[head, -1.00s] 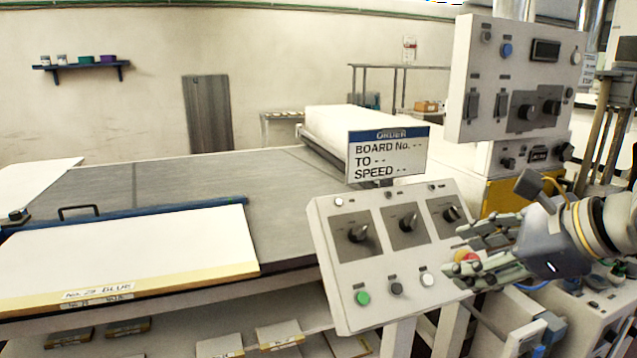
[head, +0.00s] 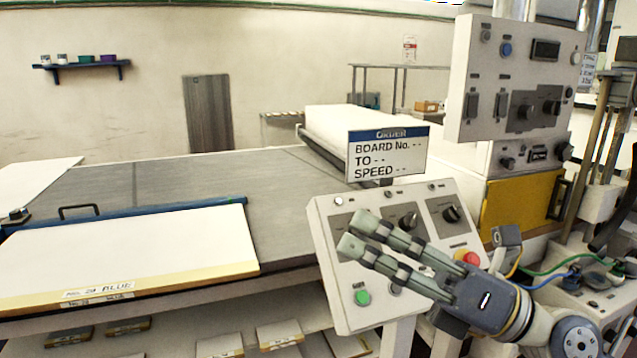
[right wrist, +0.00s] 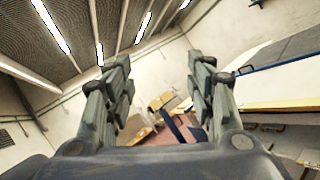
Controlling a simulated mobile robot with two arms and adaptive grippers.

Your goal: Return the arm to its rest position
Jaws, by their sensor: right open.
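My right gripper (head: 352,232) is in front of the sloped control panel (head: 325,222) in the head view. Its fingers point up and to the left and cover the left knob and part of the panel's lower row. The fingers are apart and hold nothing. In the right wrist view my right gripper (right wrist: 160,75) is open, with ceiling, wall and floor between its fingers. My left gripper is in neither view.
An order sign (head: 388,155) stands above the panel. A red button (head: 468,258) and a green button (head: 362,297) show beside my fingers. A white board (head: 130,255) lies on the table (head: 270,225) at left. An upper control box (head: 480,60) stands at right.

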